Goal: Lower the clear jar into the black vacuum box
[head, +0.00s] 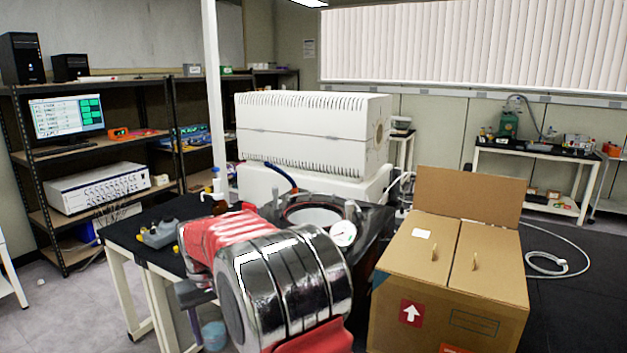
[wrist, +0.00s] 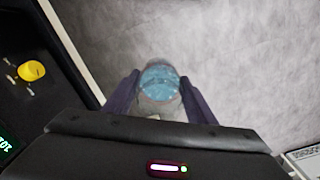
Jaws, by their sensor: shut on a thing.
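The clear jar (wrist: 160,105) with a blue top or contents is between the two dark fingers of my gripper (wrist: 160,80), which is shut on it. In the wrist view, grey floor shows beyond the jar. In the head view, the jar (head: 215,336) shows as a small bluish shape low beside the table, partly hidden by my arm. The black vacuum box (head: 376,225) stands on the far side of my arm, with a round opening on top and a white gauge (head: 343,233) beside it. My arm hides much of its front. The jar is apart from the box, lower and to its left.
A black-topped table (head: 130,232) with white legs holds a grey device (head: 160,234) and small bottles. A large white machine (head: 312,130) stands behind the box. A cardboard box (head: 450,270) is close on the right. A yellow knob (wrist: 31,71) shows in the wrist view.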

